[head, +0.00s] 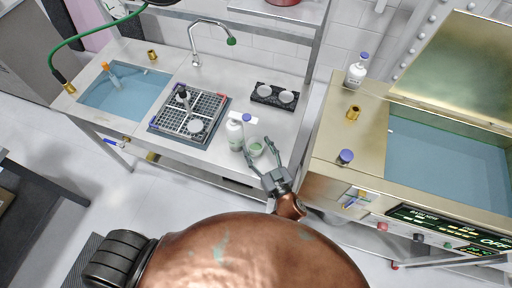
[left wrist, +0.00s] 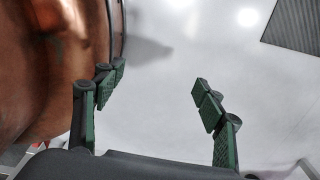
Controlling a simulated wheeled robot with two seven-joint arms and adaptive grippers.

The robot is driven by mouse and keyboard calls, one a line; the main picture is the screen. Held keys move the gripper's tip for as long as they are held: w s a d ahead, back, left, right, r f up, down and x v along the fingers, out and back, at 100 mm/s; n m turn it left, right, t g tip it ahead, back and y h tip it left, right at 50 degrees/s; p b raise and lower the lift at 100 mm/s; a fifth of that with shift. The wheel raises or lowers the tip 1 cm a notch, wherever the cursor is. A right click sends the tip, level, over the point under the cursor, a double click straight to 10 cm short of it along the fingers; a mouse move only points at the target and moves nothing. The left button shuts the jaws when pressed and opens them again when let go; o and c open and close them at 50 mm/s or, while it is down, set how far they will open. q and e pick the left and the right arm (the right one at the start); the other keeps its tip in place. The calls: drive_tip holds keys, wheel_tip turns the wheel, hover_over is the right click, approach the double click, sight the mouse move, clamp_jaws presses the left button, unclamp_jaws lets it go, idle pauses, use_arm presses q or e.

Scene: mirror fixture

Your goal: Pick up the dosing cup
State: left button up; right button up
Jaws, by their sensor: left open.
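A small pale cup with a green inside (head: 256,148), which looks like the dosing cup, stands near the front right edge of the steel counter (head: 225,165) in the head view. My right gripper (head: 258,149) is open, its fingers spread on either side of this cup. I cannot tell whether they touch it. My left gripper (left wrist: 152,78) is open and empty over the floor in the left wrist view, and does not show in the head view.
A white bottle (head: 235,134) and a blue-capped container stand close beside the cup. A rack (head: 160,133), a black tray with white cups (head: 256,98) and a sink (head: 125,92) share the counter. A gold-toned water bath (head: 330,148) stands right, across a gap.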

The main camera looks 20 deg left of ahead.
drive_tip(key=c, duration=0.5)
use_arm(q)
drive_tip(key=shift+s, duration=0.6)
use_arm(e)
drive_tip(key=shift+c, duration=0.2)
drive_tip(key=shift+r, duration=0.1)
